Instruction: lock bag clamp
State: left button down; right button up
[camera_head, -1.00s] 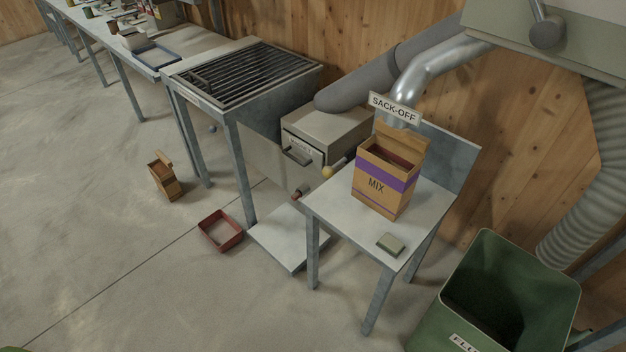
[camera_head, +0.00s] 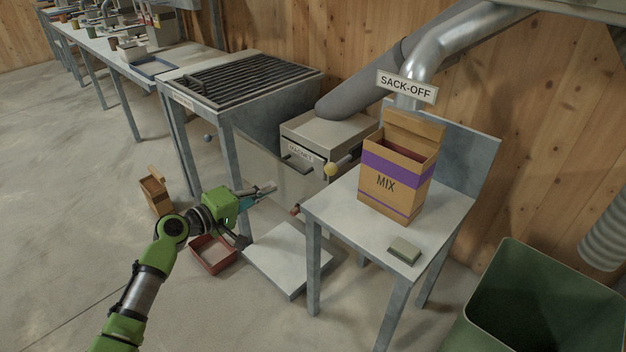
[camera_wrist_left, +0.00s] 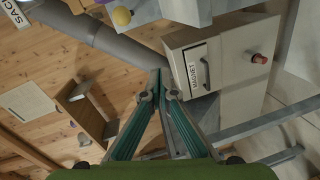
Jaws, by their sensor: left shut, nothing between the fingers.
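In the head view a cardboard MIX bag (camera_head: 392,180) with a purple band stands upright and open on the small metal table under the SACK-OFF spout (camera_head: 431,62). A lever with a yellow ball knob (camera_head: 331,169) sticks out left of the bag; its ball (camera_wrist_left: 121,16) also shows at the top of the left wrist view. I cannot tell for certain which part is the clamp. My left gripper (camera_head: 272,188) is shut and empty, in front of the magnet box and left of the table, apart from the knob. My right gripper is out of view.
The magnet box (camera_head: 322,137) has a handle and a red knob (camera_head: 295,209) below it. A grated hopper table (camera_head: 240,80) stands behind my arm. A red tray (camera_head: 212,256) and a small carton (camera_head: 155,190) are on the floor. A green bin (camera_head: 540,310) stands at right.

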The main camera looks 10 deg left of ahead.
pick_arm(q)
jog(key=shift+h, duration=0.9)
jog(key=r, duration=0.2)
jog(key=d+r, duration=0.1)
jog(key=r, duration=0.2)
jog(key=shift+s+b, duration=0.1)
jog(key=shift+b, duration=0.2)
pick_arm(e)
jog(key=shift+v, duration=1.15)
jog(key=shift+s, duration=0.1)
pick_arm(q)
jog(key=w+d+f, duration=0.1)
jog(key=w+d, duration=0.5)
jog(key=d, duration=0.3)
jog(key=shift+w+d+f+b, duration=0.15)
jog(key=shift+w+d+b, duration=0.05)
jog(key=shift+d+b, duration=0.15)
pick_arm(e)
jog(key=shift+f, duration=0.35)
